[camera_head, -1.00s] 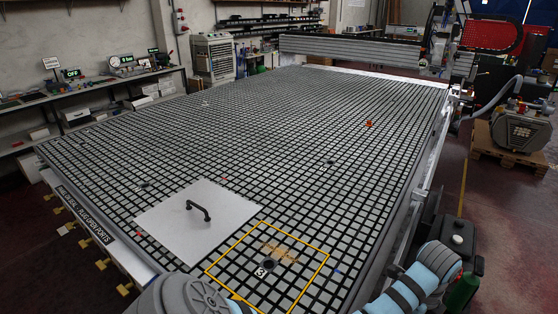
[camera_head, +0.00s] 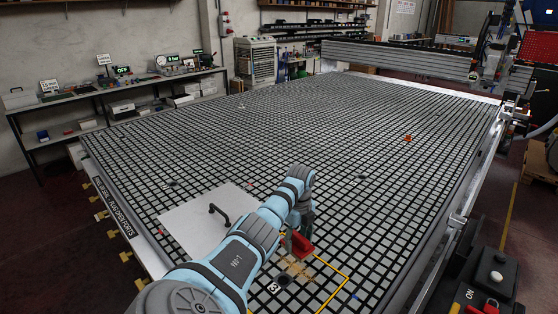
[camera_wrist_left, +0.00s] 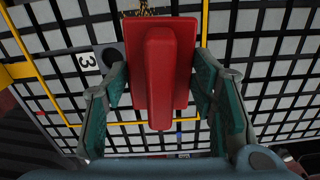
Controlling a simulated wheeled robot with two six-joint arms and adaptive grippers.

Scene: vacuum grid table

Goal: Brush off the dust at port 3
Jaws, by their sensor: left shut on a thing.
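My left gripper (camera_head: 297,236) is shut on a red brush (camera_head: 302,245) and holds it by its raised red grip, which also shows in the left wrist view (camera_wrist_left: 160,75). Tan dust (camera_head: 298,268) lies on the grid just beyond port 3 (camera_head: 283,281), close to the brush. The dust (camera_wrist_left: 146,7) shows at the top edge of the wrist view, partly hidden by the brush. Port 3's label (camera_wrist_left: 88,62) is left of the brush there. I cannot tell whether the brush touches the table. My right gripper is not in view.
A yellow outline (camera_head: 334,290) surrounds the dust and port 3. A pale square plate (camera_head: 184,224) with a black handle lies to the left, partly behind my arm. A small orange-red object (camera_head: 407,138) stands farther back.

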